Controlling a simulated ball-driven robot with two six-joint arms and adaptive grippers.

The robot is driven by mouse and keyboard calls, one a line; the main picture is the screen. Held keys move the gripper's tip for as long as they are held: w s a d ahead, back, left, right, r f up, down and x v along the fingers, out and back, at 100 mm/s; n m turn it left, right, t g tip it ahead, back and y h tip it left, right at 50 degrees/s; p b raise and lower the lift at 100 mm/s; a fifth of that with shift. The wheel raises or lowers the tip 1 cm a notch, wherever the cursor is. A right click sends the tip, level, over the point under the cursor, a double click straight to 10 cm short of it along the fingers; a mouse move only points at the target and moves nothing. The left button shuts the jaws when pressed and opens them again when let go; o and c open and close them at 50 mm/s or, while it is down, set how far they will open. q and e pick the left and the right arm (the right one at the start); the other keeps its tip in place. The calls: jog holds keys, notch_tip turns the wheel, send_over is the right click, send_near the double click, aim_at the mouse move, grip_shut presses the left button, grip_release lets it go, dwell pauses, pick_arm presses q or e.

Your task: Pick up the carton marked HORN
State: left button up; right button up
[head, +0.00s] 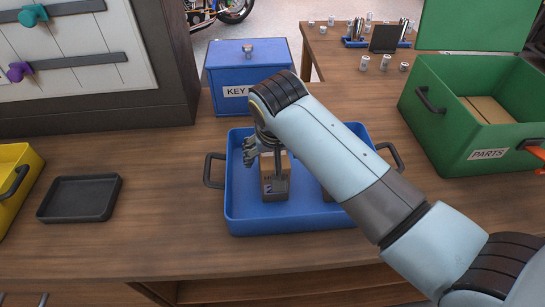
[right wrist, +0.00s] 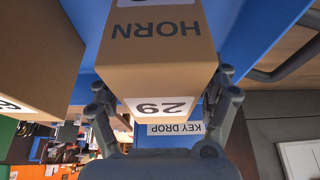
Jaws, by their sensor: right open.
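The carton marked HORN (right wrist: 155,50) is a brown box with white labels, one reading 29. It stands in the blue tray (head: 235,205), where the head view shows it (head: 267,182) partly covered by my right gripper (head: 268,160). In the right wrist view, my right gripper (right wrist: 162,105) is open, with one finger on each side of the carton. I cannot tell whether the fingers touch it. My left gripper is not in view.
Another carton (right wrist: 35,60) stands close beside in the tray, mostly hidden by my arm in the head view. A blue key drop box (head: 230,75) stands behind. A green parts box (head: 430,110) is at right, a black tray (head: 80,198) at left.

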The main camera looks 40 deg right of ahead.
jog(key=shift+x, duration=0.8)
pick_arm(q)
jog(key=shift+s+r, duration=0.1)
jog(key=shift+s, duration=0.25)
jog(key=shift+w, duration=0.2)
pick_arm(e)
jog(key=shift+f, duration=0.1)
jog(key=c, duration=1.3)
